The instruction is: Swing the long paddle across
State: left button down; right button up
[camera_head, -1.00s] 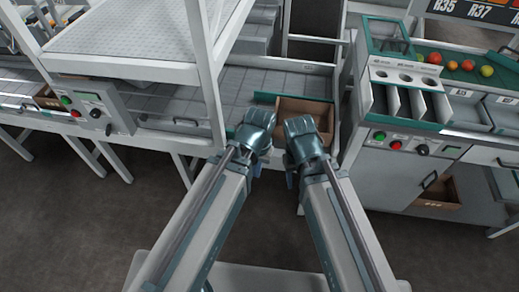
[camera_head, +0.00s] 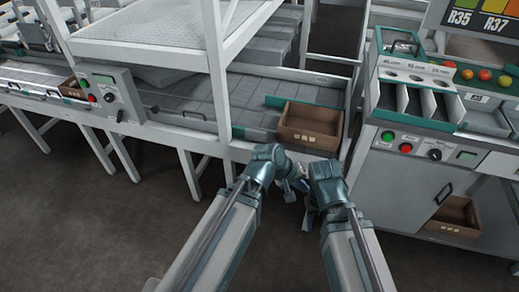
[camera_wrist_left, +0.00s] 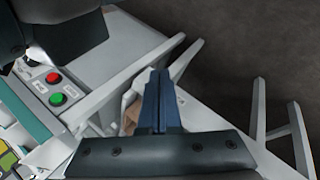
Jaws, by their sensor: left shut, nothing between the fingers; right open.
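A long teal bar (camera_head: 275,101), which may be the paddle, lies on the grey roller bed behind a cardboard box; the box hides part of it. My left gripper (camera_head: 291,187) is shut and empty, in front of and below the bed's front edge, clear of the bar. Its closed dark blue fingers show in the left wrist view (camera_wrist_left: 158,100). My right gripper (camera_head: 308,214) is beside it, lower and to the right, also clear of the bar. Its fingers are small and partly hidden in the head view, but it is open.
The open cardboard box (camera_head: 309,126) sits at the bed's right end. A white frame post (camera_head: 217,90) rises left of the box. The floor (camera_head: 120,230) at left front is clear.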

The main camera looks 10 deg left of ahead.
pick_arm(q)
jog(key=w+f+n+t+h+b, duration=0.2)
jog(key=w+f+n+b, duration=0.2)
jog(key=b, duration=0.1)
jog(key=n+t+y+b, duration=0.7)
jog(key=n+t+b, duration=0.5)
jog(key=n+b, duration=1.25)
send_near(258, 132)
jog(key=w+n+p, duration=0.1)
jog(key=w, duration=0.2)
jog(key=w+n+p, duration=0.1)
jog(key=w, duration=0.2)
jog(key=shift+w+d+f, duration=0.1)
jog(key=shift+w+f, duration=0.05)
jog(key=shift+w, duration=0.2)
pick_arm(e)
notch_tip(258, 132, down, 29)
jog(key=w+d, duration=0.1)
jog(key=w, duration=0.1)
jog(key=shift+d, duration=0.15)
